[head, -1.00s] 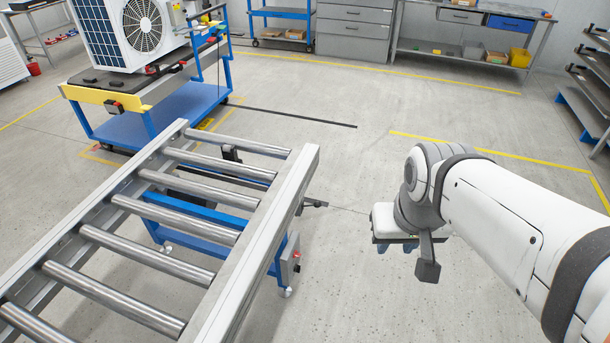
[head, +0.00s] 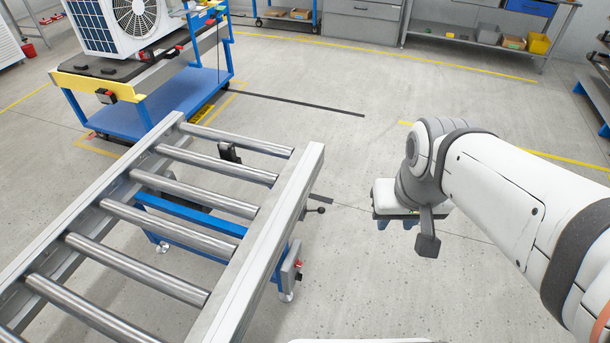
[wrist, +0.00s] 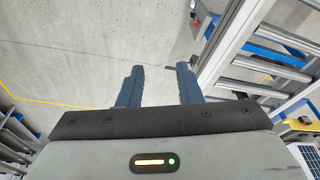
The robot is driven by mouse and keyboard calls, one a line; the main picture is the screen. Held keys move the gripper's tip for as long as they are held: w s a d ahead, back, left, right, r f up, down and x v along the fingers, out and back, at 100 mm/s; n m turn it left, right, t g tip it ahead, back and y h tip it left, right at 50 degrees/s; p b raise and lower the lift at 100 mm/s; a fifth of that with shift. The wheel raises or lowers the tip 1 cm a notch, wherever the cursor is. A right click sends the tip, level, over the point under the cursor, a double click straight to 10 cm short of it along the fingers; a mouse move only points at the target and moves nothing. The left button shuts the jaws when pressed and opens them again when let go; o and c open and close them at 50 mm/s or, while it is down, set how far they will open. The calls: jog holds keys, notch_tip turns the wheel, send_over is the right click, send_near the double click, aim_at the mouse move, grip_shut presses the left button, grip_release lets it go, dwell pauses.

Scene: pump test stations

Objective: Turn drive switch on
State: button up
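A small grey control box (head: 289,270) with a red button or knob is mounted on the near right leg area of the roller conveyor (head: 262,240). It is small in the picture, and I cannot tell which part is the drive switch or how it is set. A grey box with a red spot (wrist: 198,27) also shows in the wrist view beside the conveyor frame. My gripper (head: 397,223) hangs to the right of the conveyor, apart from the box. In the wrist view its two blue fingers (wrist: 158,85) are spread with nothing between them.
A black-knobbed lever (head: 317,210) sticks out from the conveyor's right side. A blue cart (head: 190,100) carrying a white fan unit (head: 125,28) stands at the back left. Open floor (head: 400,290) lies right of the conveyor and beneath my gripper.

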jog(key=w+a+f+m+g+y+b, duration=0.1)
jog(key=w+a+f+g+y+b, duration=0.2)
jog(key=f+b, duration=0.45)
jog(key=w+a+f+g+y+b, duration=0.2)
jog(key=w+a+f+b, duration=0.15)
jog(key=f, duration=0.65)
jog(key=m+t+y+b, duration=0.2)
jog(key=m+y+b, duration=0.5)
jog(key=y+b, duration=0.7)
send_near(302, 264)
jog(key=s+a+r+h+b, duration=0.2)
jog(key=s+r, duration=0.1)
jog(key=r, duration=0.5)
jog(key=s+a+r+h+b, duration=0.15)
jog(key=s+r, duration=0.25)
jog(key=r, duration=0.5)
jog(key=w+d+f+m+t+y+b, duration=0.1)
jog(key=w+f+m+t+b, duration=0.15)
jog(key=f, duration=0.55)
jog(key=w+f+m+t+y+b, duration=0.1)
jog(key=w+f+m+t+b, duration=0.2)
jog(key=f, duration=0.6)
jog(key=shift+n+t+h, duration=0.25)
jog(key=shift+n+t, duration=0.1)
jog(key=x, duration=0.2)
jog(key=b+x, duration=0.1)
jog(key=x, duration=0.1)
jog(key=s+b+x, duration=0.1)
jog(key=x, duration=0.2)
jog(key=shift+a+r, duration=0.15)
